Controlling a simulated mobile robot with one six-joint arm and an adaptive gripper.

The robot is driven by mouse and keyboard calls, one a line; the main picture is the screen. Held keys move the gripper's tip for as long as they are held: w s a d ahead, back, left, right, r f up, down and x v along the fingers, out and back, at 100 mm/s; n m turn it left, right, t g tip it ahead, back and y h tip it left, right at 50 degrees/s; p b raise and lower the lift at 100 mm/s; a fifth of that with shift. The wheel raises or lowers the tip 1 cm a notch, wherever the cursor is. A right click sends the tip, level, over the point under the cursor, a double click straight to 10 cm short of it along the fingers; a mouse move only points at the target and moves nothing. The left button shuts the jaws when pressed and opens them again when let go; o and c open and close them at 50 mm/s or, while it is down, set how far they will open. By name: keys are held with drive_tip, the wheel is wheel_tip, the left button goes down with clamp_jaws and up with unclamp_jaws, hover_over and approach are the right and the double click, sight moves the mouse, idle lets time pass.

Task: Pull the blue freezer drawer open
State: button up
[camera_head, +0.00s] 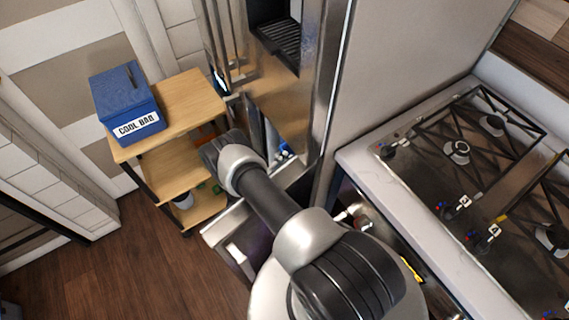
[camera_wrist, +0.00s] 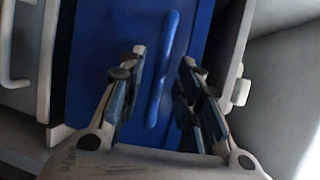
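The blue freezer drawer (camera_wrist: 95,60) fills the middle of the wrist view, with a long blue bar handle (camera_wrist: 168,60) on its front. My gripper (camera_wrist: 164,62) is open, with one finger on each side of the handle. A gap shows between the handle and each finger, and I cannot tell whether either touches it. In the head view my arm reaches toward the opening of the steel fridge (camera_head: 270,85) and hides most of the drawer area. I cannot tell there how far out the blue drawer is.
Pale fronts with light handles (camera_wrist: 18,55) flank the blue drawer. A wooden shelf cart (camera_head: 185,100) carries a blue cool bag (camera_head: 122,100) left of the fridge. A gas hob (camera_head: 470,165) on a pale counter (camera_head: 375,165) stands at right. Wooden floor (camera_head: 120,265) is clear at lower left.

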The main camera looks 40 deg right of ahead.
drive_tip(key=shift+w+d, duration=0.1)
drive_tip(key=shift+c, duration=0.2)
clamp_jaws()
idle(0.6)
